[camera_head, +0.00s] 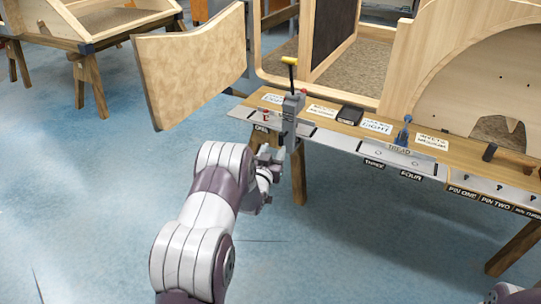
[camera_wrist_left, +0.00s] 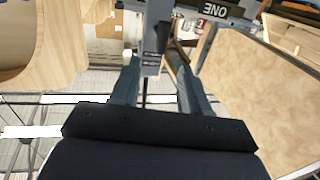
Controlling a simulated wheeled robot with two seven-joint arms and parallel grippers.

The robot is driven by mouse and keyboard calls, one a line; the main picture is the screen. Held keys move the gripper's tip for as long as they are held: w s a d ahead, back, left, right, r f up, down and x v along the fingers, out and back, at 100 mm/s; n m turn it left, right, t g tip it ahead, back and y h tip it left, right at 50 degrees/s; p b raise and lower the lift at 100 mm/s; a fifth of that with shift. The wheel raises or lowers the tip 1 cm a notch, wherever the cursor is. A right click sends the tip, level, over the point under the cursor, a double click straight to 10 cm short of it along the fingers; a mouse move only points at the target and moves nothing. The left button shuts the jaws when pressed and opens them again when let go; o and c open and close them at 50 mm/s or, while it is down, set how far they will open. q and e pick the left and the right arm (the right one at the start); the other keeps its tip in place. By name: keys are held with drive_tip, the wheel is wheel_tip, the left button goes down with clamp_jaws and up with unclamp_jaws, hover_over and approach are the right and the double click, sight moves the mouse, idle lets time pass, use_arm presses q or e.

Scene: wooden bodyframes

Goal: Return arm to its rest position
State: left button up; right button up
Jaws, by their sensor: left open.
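My left arm (camera_head: 205,215) reaches up from the bottom of the head view to the bench front. Its left gripper (camera_head: 268,165) is beside the lower part of a grey upright bracket (camera_head: 289,125), with its fingertips hard to make out. In the left wrist view, the two grey fingers of the left gripper (camera_wrist_left: 158,82) are spread apart. The grey bracket (camera_wrist_left: 151,65) appears between and beyond the fingertips; I cannot tell whether they touch it. No held object shows. Part of my right arm shows at the bottom right corner; its gripper is out of view.
A hinged wooden panel (camera_head: 195,70) juts out left of the bracket. A wooden bodyframe (camera_head: 425,60) stands behind.

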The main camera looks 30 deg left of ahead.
use_arm(q)
drive_tip(key=s, duration=0.3)
drive_tip(key=shift+s+d, duration=0.25)
